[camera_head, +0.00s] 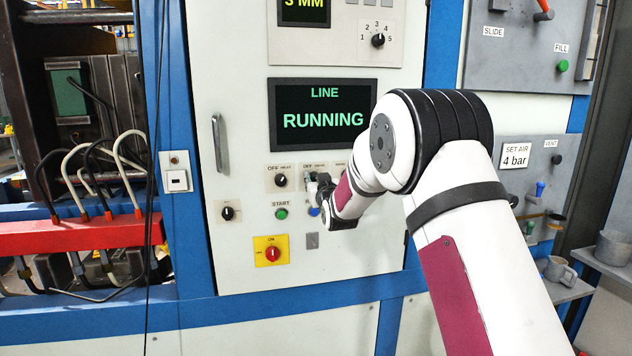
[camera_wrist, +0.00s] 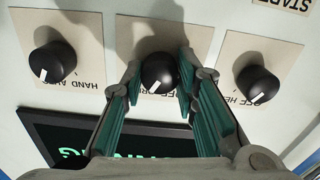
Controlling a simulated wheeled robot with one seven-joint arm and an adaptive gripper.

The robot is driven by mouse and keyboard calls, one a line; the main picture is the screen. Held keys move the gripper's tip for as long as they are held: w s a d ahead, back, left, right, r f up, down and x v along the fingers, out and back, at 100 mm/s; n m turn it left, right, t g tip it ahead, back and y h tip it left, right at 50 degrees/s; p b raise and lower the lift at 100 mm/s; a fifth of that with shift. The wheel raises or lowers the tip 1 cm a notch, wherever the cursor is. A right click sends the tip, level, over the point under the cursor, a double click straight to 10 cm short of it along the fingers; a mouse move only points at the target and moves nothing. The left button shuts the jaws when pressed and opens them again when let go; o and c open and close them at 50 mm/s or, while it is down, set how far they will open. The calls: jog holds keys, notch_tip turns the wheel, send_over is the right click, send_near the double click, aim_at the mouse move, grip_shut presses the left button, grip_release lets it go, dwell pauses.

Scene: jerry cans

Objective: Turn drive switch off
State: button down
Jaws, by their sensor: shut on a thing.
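The drive switch is a round black knob (camera_wrist: 158,73) on a beige plate, in the middle of the wrist view, which shows the panel upside down. Its white pointer mark points down and slightly left there. The label is partly covered by my fingers. My gripper (camera_wrist: 160,66) has its teal-padded fingers on both sides of this knob and is shut on it. In the head view my gripper (camera_head: 323,201) is at the panel below the display and hides most of the switch.
A display (camera_head: 323,115) reads LINE RUNNING. Similar knobs flank the switch: the heater one (camera_head: 280,180) and a hand/auto one (camera_wrist: 54,62). A green START button (camera_head: 282,213) and a red knob on a yellow plate (camera_head: 271,252) sit below. A door handle (camera_head: 219,143) projects at left.

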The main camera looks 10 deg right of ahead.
jog(key=n+b, duration=0.2)
jog(key=n, duration=0.3)
jog(key=shift+a+n, duration=0.1)
jog(key=shift+n, duration=0.2)
jog(key=n+b, duration=0.2)
jog(key=n, duration=0.3)
jog(key=shift+n, duration=0.3)
dwell(0.3)
jog(key=c, duration=1.2)
grip_release()
jog(key=shift+c, duration=0.2)
jog(key=s, duration=1.2)
